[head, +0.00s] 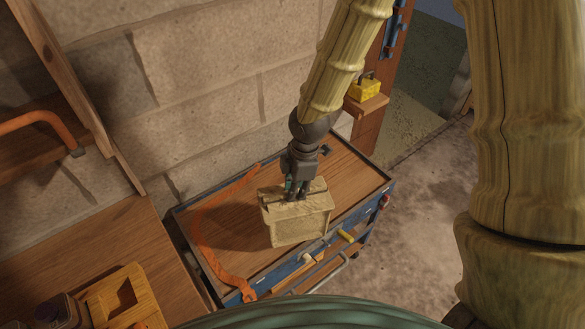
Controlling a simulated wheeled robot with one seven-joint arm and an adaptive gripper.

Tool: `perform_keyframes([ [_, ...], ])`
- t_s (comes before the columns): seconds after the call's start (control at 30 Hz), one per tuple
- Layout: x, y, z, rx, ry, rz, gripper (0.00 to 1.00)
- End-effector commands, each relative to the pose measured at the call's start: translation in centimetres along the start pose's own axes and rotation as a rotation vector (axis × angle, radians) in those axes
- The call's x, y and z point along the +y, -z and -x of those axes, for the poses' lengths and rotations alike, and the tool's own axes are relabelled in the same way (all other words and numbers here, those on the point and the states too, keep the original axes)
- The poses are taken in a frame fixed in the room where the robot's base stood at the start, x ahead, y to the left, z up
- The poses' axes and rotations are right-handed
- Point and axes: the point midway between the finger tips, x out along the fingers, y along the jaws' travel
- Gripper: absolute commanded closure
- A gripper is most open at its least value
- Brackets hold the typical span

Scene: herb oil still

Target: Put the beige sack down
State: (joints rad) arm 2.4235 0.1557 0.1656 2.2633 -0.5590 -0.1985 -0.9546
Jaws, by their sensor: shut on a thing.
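The beige sack (298,226) is a blocky, pale bundle in the middle of the head view. My gripper (297,196) comes down from above and is shut on the top of the sack. The fingertips are partly hidden against the sack's top. The sack is upright over the wooden top of a blue-edged cart (335,175), close to its front edge. I cannot tell whether the sack's underside touches the cart top.
An orange strap (207,246) lies along the cart's left side. A wooden surface with a yellow box (123,301) and dark jars (58,311) is at the lower left. A yellow object (365,89) sits on a small wall shelf. The cart top behind the sack is clear.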

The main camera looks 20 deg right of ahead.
Motion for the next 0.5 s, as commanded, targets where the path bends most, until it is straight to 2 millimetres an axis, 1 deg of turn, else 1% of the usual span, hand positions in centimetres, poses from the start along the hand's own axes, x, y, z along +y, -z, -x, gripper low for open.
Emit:
perform_keyframes([
  [0.03,1.0,-0.1,0.3,0.002,-0.001,-0.002,1.00],
  [0.2,4.2,-0.8,0.1,0.002,-0.002,-0.001,1.00],
  [0.5,9.5,-2.0,-0.3,0.002,-0.002,-0.002,1.00],
])
